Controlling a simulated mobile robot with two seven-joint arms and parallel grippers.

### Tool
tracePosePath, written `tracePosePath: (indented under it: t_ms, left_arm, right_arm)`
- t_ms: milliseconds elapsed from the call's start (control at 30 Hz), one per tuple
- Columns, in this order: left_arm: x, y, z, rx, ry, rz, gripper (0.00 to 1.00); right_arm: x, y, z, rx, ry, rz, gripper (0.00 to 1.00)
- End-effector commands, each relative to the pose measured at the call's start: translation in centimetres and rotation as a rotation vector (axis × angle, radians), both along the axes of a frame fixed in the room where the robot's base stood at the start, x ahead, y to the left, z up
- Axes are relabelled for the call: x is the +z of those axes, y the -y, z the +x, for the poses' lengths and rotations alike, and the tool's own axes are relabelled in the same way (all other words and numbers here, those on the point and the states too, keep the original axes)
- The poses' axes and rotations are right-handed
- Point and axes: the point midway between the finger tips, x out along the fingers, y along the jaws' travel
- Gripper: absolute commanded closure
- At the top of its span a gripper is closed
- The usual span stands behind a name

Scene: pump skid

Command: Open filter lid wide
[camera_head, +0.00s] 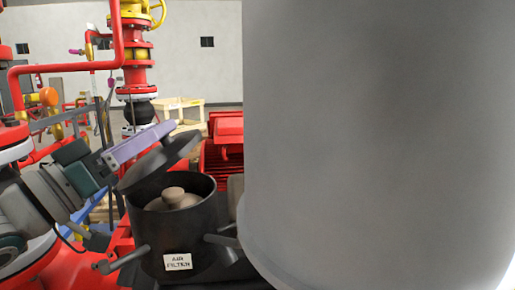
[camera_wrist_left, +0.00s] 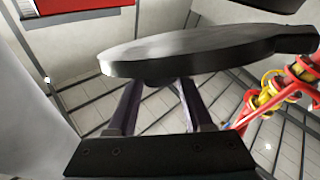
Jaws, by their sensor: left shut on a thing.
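The air filter housing (camera_head: 195,240) is a dark round can with a white "AIR FILTER" label. A pale filter element (camera_head: 172,200) shows inside its open mouth. The dark round filter lid (camera_head: 150,172) is raised and tilted above the mouth, its left edge lower than its right. My left gripper (camera_head: 168,134) is at the lid's upper side, shut on it. In the left wrist view, the lid (camera_wrist_left: 200,48) spans the picture beyond the two fingers of my left gripper (camera_wrist_left: 160,90). The exact grip point is partly hidden by the lid. My right gripper is out of view.
Red pipes and a yellow-banded valve stack (camera_head: 137,75) stand behind on the left. A red ribbed machine (camera_head: 222,155) is just behind the housing. Pale crates (camera_head: 180,112) stand farther back. A large grey rounded surface hides the right half of the head view.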

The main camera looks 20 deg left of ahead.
Motion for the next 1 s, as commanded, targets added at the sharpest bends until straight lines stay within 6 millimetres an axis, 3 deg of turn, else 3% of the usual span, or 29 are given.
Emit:
tracePosePath:
  t_ms: [533, 1000]
  left_arm:
    - [1.4, -4.6, -2.8, 0.003, 0.267, -0.449, 1.0]
    - [0.9, -8.8, -5.3, 0.002, 0.494, -0.832, 1.0]
  right_arm:
    - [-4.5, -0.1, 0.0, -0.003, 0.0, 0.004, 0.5]
    - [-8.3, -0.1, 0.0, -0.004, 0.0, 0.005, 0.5]
